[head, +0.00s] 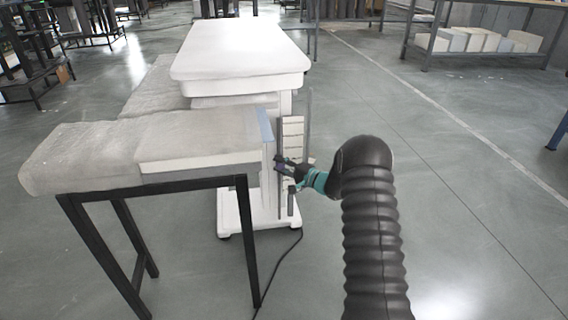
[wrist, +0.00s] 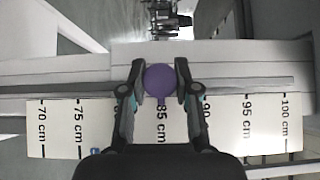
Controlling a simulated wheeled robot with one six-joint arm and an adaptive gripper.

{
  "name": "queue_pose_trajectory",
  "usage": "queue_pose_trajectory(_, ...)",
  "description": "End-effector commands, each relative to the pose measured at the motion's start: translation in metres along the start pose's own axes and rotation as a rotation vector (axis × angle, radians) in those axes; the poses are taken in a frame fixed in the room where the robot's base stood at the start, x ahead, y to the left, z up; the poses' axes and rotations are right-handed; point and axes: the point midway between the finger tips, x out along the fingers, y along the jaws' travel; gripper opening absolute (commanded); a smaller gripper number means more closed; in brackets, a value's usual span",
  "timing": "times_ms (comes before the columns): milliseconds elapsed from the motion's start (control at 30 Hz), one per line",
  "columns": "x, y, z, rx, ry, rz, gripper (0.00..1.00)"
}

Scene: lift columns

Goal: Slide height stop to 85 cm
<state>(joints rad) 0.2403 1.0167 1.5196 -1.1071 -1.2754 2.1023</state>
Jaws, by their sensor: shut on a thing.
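The height stop is a round purple knob (wrist: 160,80) in the middle of the wrist view, with a small pointer below it at the 85 cm mark. My gripper (wrist: 160,84) has its two fingers on either side of the knob and is shut on it. The white scale (wrist: 65,125) runs from 70 cm to 100 cm under a grey rail (wrist: 245,84); the fingers cover part of it near 80 and 90. In the head view my gripper (head: 287,166) is at the scale on the white lift column (head: 268,170), and the knob is mostly hidden.
A white table top (head: 240,48) sits above the column. A black-legged bench with a grey cover (head: 85,150) stands close on the left. A cable (head: 282,262) lies on the floor. The floor to the right is clear up to a shelf (head: 475,52).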

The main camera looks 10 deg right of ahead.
Motion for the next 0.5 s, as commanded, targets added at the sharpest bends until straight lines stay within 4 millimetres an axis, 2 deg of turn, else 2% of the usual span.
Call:
queue_pose_trajectory(133, 0.0019, 0.0047, 0.002, 0.003, -0.002, 0.008, 0.0)
queue_pose_trajectory(167, 0.0019, 0.0049, 0.0021, 0.003, -0.002, 0.008, 0.38)
queue_pose_trajectory(233, 0.0014, 0.0049, 0.0018, 0.004, -0.001, 0.008, 0.55)
queue_pose_trajectory(500, -0.0018, 0.0033, -0.0013, 0.003, 0.003, 0.005, 0.56)
